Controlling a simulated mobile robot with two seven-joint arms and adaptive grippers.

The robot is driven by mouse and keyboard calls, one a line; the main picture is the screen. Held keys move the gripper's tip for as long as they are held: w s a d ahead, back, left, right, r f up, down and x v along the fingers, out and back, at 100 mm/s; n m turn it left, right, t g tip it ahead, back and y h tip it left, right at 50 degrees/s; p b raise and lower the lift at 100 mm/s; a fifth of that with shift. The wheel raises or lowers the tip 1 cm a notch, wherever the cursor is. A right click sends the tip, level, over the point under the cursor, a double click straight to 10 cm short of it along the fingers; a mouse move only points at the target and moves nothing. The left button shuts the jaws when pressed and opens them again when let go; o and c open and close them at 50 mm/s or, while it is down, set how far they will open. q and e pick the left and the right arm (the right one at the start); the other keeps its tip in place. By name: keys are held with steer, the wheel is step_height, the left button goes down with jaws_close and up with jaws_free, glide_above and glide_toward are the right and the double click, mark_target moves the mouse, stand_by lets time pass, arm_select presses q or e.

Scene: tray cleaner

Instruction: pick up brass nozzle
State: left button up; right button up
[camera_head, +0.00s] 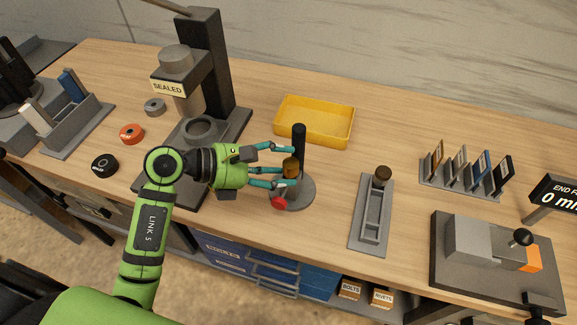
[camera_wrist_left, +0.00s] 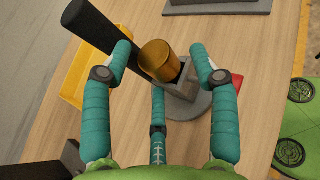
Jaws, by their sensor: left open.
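The brass nozzle (camera_head: 291,167) sits upright in a small grey holder on a round grey base with a black post. In the left wrist view the brass nozzle (camera_wrist_left: 159,60) shows as a gold cylinder in the square holder (camera_wrist_left: 186,82). My left gripper (camera_head: 284,166) is open, with its teal fingers spread on both sides of the nozzle. In the left wrist view my left gripper (camera_wrist_left: 165,62) has the nozzle between its fingertips, and I see no clear contact. My right gripper is not in view.
The black post (camera_head: 299,142) stands close behind the nozzle, and a red knob (camera_head: 279,203) is at the base's front. A yellow tray (camera_head: 316,137) lies behind. A grey press marked SEALED (camera_head: 215,75) stands left. A narrow grey holder (camera_head: 369,238) stands right, with bare wood between.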

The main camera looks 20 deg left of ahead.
arm_select(q)
steer(key=c, duration=1.1)
jaws_close()
steer(key=shift+r, duration=0.1)
step_height(320, 180, up, 4)
steer(key=shift+s+d+b, duration=0.1)
steer(key=shift+b, duration=0.6)
steer(key=s+d+r+p, duration=0.7)
steer(key=d+p, duration=0.1)
steer(key=p, duration=0.1)
steer(key=shift+s+d, duration=0.2)
steer(key=shift+d, duration=0.2)
steer(key=shift+f, duration=0.1)
